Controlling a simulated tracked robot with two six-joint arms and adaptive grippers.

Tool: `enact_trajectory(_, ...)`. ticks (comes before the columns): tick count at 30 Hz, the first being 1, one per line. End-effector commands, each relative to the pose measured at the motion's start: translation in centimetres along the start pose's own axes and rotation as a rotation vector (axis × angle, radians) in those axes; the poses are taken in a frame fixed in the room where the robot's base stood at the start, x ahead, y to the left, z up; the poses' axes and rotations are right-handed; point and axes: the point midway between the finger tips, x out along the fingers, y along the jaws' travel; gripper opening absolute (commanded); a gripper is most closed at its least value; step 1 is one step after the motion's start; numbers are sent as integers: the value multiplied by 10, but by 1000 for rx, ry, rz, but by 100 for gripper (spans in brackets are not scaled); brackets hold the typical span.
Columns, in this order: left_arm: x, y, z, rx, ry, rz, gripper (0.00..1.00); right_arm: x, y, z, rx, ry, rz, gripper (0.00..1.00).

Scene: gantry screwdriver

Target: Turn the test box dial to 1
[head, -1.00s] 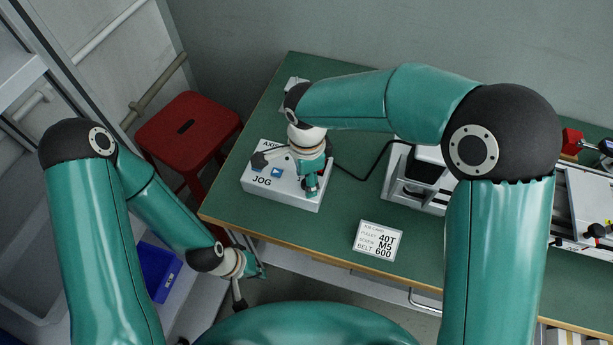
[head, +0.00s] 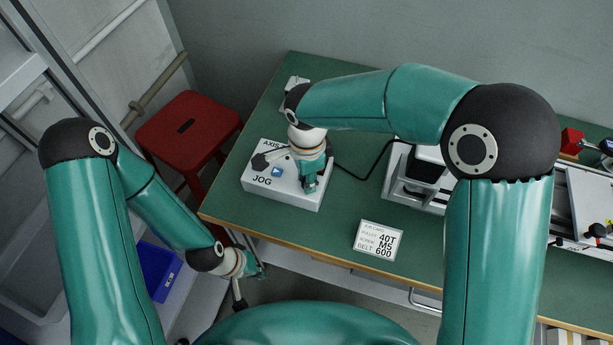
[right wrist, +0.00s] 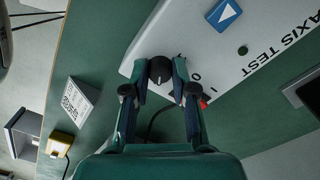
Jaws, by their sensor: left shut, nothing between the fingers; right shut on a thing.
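The white test box (head: 285,197), lettered AXIS and JOG, sits at the left end of the green table. In the right wrist view, the box (right wrist: 240,85) shows AXIS TEST lettering and a small black dial (right wrist: 160,67) with a pale mark. My right gripper (right wrist: 161,74) is shut on the dial, one finger on each side. In the head view, my right gripper (head: 311,184) is over the box's right part and hides the dial. I cannot tell which number the mark points at. My left gripper (head: 257,273) is shut and empty, off the table's front edge.
A blue arrow button (head: 277,171) and a black lever (head: 261,160) are on the box, left of my gripper. A job card (head: 378,241) stands to the right, near a grey machine (head: 400,180). A red stool (head: 188,130) stands left of the table.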

Motion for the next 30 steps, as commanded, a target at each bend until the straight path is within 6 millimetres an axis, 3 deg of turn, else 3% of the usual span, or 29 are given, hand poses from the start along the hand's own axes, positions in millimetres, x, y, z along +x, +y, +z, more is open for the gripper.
enact_trajectory(11,10,-3,0,0,0,0,0,1,-1,0,-217,1,-3,0)
enact_trajectory(30,18,-7,0,0,0,0,0,-1,-1,-1,-819,3,-4,0)
